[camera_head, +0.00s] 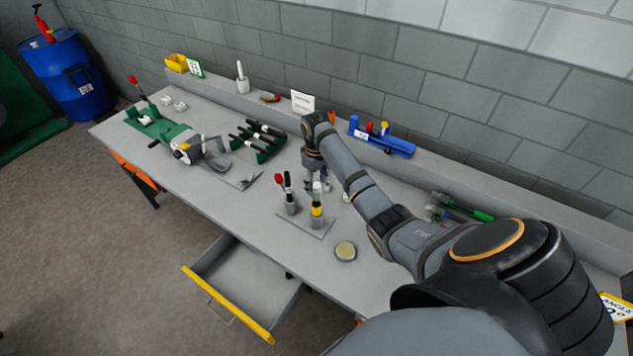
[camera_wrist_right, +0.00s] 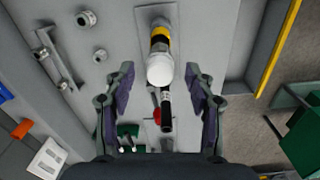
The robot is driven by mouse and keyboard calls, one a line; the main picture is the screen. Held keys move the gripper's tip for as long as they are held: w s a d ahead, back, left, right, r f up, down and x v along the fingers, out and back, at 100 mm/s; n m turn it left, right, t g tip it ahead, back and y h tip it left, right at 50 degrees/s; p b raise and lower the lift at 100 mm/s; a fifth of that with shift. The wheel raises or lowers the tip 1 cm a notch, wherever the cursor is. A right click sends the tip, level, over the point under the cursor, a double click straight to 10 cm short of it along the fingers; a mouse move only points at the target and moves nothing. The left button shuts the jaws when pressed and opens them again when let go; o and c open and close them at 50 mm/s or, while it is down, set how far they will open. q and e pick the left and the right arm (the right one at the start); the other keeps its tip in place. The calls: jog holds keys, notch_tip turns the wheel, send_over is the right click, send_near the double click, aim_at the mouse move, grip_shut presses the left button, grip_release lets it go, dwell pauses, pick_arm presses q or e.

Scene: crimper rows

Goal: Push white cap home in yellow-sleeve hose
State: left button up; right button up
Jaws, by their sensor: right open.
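The yellow-sleeve hose (camera_head: 317,211) stands upright in a grey holder plate (camera_head: 318,231) near the table's middle. The white cap (camera_head: 317,187) is at its top end; how deep it sits cannot be told. In the right wrist view the white cap (camera_wrist_right: 160,70) lies between my fingers, with the yellow sleeve (camera_wrist_right: 160,38) beyond it. My right gripper (camera_head: 318,180) is open at the cap, and it also shows in the right wrist view (camera_wrist_right: 159,76), one finger on each side with gaps. My left gripper is not in view.
A dark hose with a red part (camera_head: 280,179) stands close left of the yellow-sleeve hose. A round yellowish dish (camera_head: 345,251) lies in front. A green crimper (camera_head: 175,135) and a dark hose rack (camera_head: 258,140) are left. A drawer (camera_head: 245,285) stands open.

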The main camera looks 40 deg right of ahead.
aim_at(316, 185)
jog(key=shift+r, duration=0.1)
notch_tip(316, 185, up, 7)
jog(key=shift+r, duration=0.15)
jog(key=shift+a, duration=0.1)
dwell(0.7)
